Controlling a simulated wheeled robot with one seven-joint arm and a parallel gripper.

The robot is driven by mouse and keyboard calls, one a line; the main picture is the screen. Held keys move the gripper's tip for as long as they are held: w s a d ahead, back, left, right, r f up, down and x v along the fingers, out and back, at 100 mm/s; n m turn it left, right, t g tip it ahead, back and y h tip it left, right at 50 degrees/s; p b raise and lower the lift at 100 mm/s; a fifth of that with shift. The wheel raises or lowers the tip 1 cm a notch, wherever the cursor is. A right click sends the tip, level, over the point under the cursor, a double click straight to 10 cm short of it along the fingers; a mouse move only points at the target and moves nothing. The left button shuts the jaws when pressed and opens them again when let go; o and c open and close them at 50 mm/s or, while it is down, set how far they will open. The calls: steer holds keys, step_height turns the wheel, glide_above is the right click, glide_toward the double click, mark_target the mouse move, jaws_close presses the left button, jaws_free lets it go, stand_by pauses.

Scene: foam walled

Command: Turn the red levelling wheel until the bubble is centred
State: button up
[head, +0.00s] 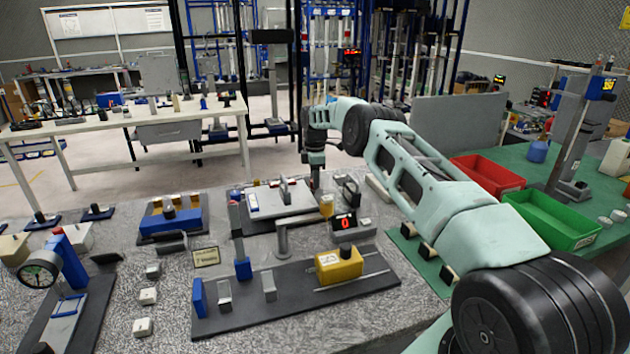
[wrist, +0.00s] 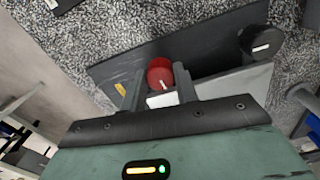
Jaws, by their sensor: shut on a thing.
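The red levelling wheel (wrist: 159,72) sits between the two fingers of my gripper (wrist: 159,84) in the wrist view. The fingers lie on either side of it, and a white mark shows on the wheel near its lower edge. In the head view my gripper (head: 316,184) points down at the right end of a grey levelling plate (head: 270,205) on a dark base. The wheel is hidden there. I cannot make out the bubble in either view. A black knob (wrist: 262,43) stands on the same dark base in the wrist view.
A black digital display (head: 346,221) reading 0 stands close in front of my gripper. A dark board with a yellow block (head: 339,265) lies nearer. A red bin (head: 486,174) and a green bin (head: 548,220) stand to the right. Several small fixtures crowd the speckled bench.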

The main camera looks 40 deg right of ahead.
steer(key=shift+n, duration=0.3)
steer(key=o, duration=0.7)
steer(key=shift+r, duration=0.1)
step_height(320, 180, up, 17)
steer(key=p, duration=0.4)
steer(key=shift+r, duration=0.15)
